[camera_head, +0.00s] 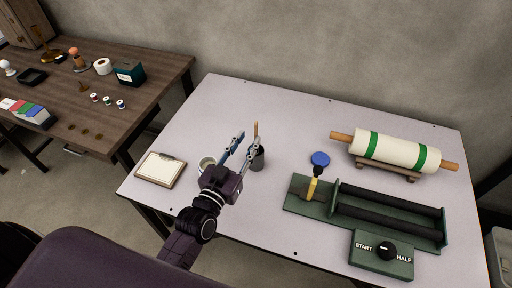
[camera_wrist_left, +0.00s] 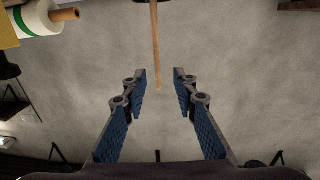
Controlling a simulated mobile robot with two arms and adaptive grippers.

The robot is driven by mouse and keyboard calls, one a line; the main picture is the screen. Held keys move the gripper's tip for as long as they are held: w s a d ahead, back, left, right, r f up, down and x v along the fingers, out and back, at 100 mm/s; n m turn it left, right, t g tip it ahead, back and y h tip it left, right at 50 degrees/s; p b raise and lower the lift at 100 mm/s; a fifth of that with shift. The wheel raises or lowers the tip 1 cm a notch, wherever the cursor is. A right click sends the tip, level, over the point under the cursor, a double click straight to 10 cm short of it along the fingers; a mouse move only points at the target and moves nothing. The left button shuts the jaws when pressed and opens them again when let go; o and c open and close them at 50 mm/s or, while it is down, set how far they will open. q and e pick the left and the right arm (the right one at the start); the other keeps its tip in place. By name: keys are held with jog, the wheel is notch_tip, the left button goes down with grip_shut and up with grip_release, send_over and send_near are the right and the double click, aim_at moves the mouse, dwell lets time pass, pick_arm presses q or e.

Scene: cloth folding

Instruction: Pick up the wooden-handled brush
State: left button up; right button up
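The wooden-handled brush (camera_head: 256,129) stands upright in a dark cup (camera_head: 258,161) on the grey table; only its thin handle shows, and its lower end is hidden. The handle also shows in the left wrist view (camera_wrist_left: 155,45), running from the top edge down to near the fingertips. My left gripper (camera_head: 248,140) is open beside the cup and handle. In the left wrist view my left gripper (camera_wrist_left: 160,76) has its two blue-padded fingers apart, with the handle's end between the tips and nothing gripped. My right gripper is not in view.
A small round tin (camera_head: 207,163) and a clipboard (camera_head: 161,170) lie left of my gripper. A green roller machine (camera_head: 388,212) with a blue-topped lever (camera_head: 320,159) and a cloth roll (camera_head: 395,150) on a stand are at right. The table's back left is clear.

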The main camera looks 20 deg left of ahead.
aim_at(256, 129)
pick_arm(q)
jog(key=w, duration=0.2)
jog(key=w+d+p, duration=0.1)
jog(key=w, duration=0.2)
jog(key=shift+w+r, duration=0.15)
jog(key=shift+w, duration=0.2)
jog(key=shift+c, duration=0.7)
grip_shut()
